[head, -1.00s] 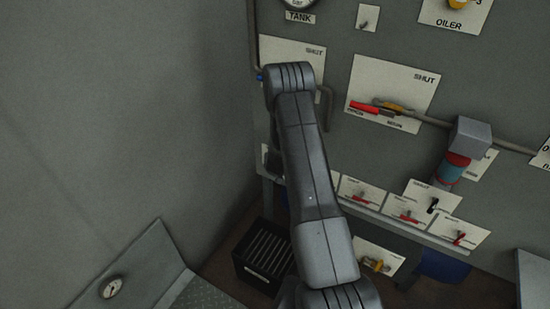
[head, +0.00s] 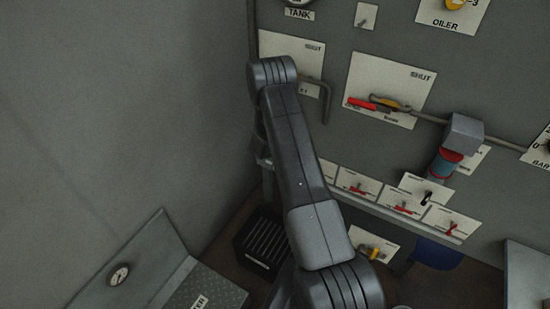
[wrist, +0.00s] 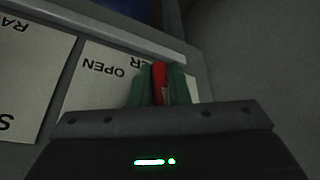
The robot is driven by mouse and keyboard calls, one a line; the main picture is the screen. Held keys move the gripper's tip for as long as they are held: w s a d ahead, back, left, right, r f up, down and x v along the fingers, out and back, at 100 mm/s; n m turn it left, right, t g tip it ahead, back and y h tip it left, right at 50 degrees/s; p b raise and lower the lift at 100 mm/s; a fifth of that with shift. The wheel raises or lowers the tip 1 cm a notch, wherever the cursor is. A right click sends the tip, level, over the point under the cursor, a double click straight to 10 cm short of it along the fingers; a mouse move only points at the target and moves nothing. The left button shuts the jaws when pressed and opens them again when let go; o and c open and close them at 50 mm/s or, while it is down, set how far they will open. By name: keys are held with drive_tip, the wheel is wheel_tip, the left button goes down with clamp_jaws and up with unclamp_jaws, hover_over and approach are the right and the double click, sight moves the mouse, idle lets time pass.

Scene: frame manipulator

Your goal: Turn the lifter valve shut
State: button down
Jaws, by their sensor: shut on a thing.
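In the wrist view, my gripper (wrist: 162,84) has its two green fingers closed on the red valve handle (wrist: 159,82), one finger on each side. The handle stands in front of a white plate (wrist: 100,85) that shows the word OPEN and the letters ER; the rest of its label is hidden. The handle points roughly up and down in this picture, and its lower part is hidden by my gripper. In the head view my arm hides the gripper and the valve it holds.
In the head view, a larger red-handled valve (head: 362,103) sits on a plate marked SHUT. A grey pipe (head: 327,100) bends beside my arm. Small red-levered plates (head: 401,208) line the panel below. A grey wall stands close on the left.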

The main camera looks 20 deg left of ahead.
drive_tip(key=c, duration=1.4)
unclamp_jaws()
drive_tip(key=b+v, duration=0.3)
drive_tip(key=v, duration=1)
drive_tip(key=shift+s+d+r, duration=0.1)
drive_tip(key=shift+d+r, duration=0.05)
drive_tip(key=shift+r, duration=0.25)
drive_tip(key=p+x, duration=0.3)
drive_tip(key=x, duration=1.1)
drive_tip(key=shift+s+r, duration=0.1)
drive_tip(key=shift+r, duration=0.05)
